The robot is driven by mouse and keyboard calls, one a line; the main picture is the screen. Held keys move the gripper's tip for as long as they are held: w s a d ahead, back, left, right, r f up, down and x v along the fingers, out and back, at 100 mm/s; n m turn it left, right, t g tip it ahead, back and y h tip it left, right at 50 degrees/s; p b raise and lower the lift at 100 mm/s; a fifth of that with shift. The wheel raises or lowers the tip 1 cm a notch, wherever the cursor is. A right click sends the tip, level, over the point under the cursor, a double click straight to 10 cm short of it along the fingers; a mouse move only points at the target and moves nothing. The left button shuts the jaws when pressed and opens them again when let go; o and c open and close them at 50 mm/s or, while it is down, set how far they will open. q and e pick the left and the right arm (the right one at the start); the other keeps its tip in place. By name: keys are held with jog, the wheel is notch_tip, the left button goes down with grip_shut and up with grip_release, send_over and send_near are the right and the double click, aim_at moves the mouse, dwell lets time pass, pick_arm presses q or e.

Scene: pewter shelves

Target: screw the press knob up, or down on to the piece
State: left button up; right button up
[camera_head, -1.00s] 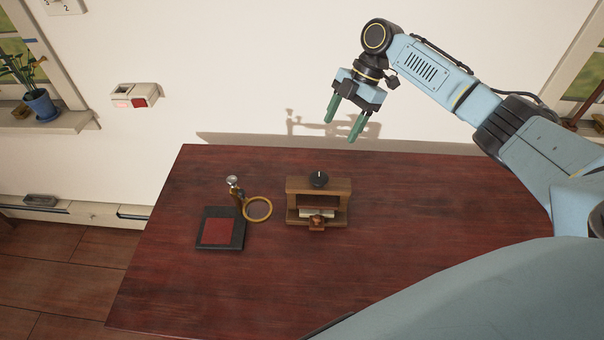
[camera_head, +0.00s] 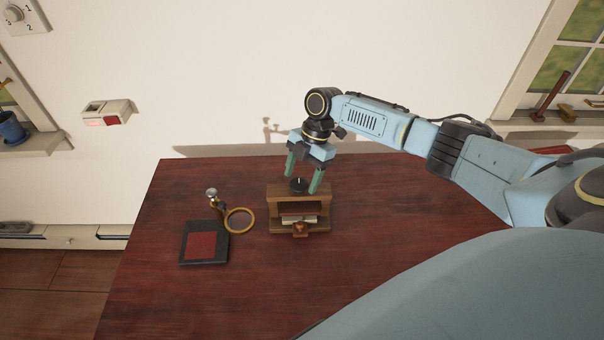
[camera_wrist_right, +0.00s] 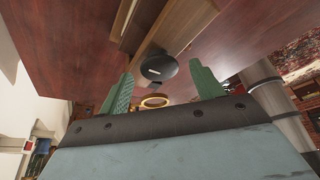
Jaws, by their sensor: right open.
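The press knob (camera_head: 299,185) is a round black knob with a pale mark, on top of the wooden press frame (camera_head: 273,212). A pale flat piece (camera_head: 298,219) lies inside the press under the top beam. My right gripper (camera_head: 302,184) is open and points down, with its green fingers on either side of the knob in the head view. In the right wrist view the knob (camera_wrist_right: 159,68) shows beyond the gap between the fingers (camera_wrist_right: 162,78). I cannot tell whether a finger touches it. My left gripper is not in view.
A black pad with a red square (camera_head: 201,246) and a brass ring on a stand (camera_head: 239,222) are left of the press. A small wooden block (camera_head: 300,230) is at the press front. The table (camera_head: 370,220) is clear to the right.

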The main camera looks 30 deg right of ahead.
jog(key=c, duration=1)
